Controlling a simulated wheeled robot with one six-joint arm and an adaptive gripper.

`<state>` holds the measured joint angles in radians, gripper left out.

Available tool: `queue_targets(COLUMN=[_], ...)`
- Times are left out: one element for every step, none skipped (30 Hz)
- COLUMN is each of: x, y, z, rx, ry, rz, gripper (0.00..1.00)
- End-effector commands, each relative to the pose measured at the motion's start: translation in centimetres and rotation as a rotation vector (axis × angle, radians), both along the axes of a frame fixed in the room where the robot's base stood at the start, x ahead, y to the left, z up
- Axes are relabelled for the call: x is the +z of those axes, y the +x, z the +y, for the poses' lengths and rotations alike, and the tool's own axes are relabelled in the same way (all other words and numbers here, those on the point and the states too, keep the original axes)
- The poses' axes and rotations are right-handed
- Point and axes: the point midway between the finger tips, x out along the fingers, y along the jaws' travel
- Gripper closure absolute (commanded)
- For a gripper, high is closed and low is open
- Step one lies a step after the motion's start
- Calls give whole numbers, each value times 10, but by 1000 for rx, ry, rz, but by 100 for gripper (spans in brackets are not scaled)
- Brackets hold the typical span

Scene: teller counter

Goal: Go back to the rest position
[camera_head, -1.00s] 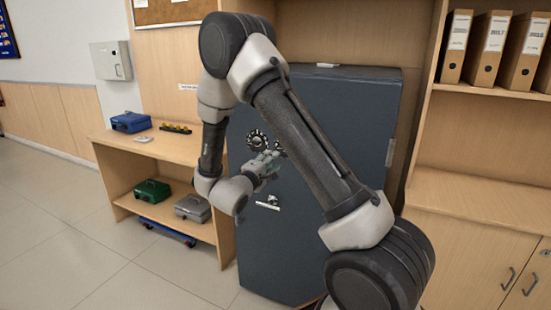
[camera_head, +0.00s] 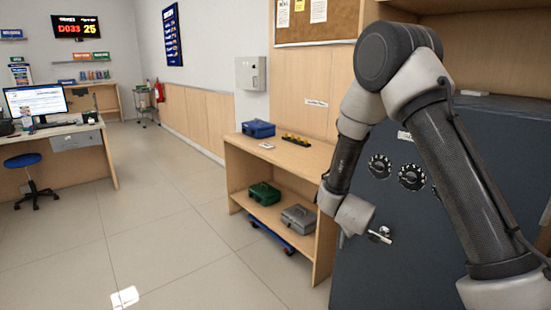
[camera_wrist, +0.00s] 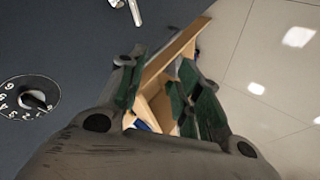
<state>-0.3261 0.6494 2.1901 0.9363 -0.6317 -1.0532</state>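My gripper (camera_wrist: 160,75) shows in the wrist view with its two dark green-padded fingers apart and nothing between them. Through the gap I see part of the wooden shelf unit. In the head view my arm is folded in front of the dark grey safe (camera_head: 372,270), and its wrist end is by the safe's left side. My fingers are hidden there.
A wooden shelf unit (camera_head: 240,150) stands left of the safe. It holds a blue box (camera_head: 258,128), a green box (camera_head: 264,193) and a grey box (camera_head: 298,218). A desk (camera_head: 95,165) and blue stool (camera_head: 24,161) are far left. The tiled floor between is clear.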

Motion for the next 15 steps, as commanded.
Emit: queue_targets(x=[5,8,15,23,33,48,60,72,88,100,112,128,139,150,164], y=[-11,-20,-35,-48,-62,-83,-100,-117,-139,-155,-172,-192,-208,-222,-241], z=[18,28,40,46,52,55,54,53,47,42,35,25,17,8,-5], rx=[16,20,21,20,16,4,-9,-21,-44,-61,-80,-106,-127,-146,-172], ry=[141,223,321,385,441,502,537,560,581,587,590,586,577,568,551], rz=[58,102,169,222,276,351,406,456,516,557,593,632,657,676,693], gripper=[66,66,66,66,66,66,66,66,66,66,66,66,66,66,66])
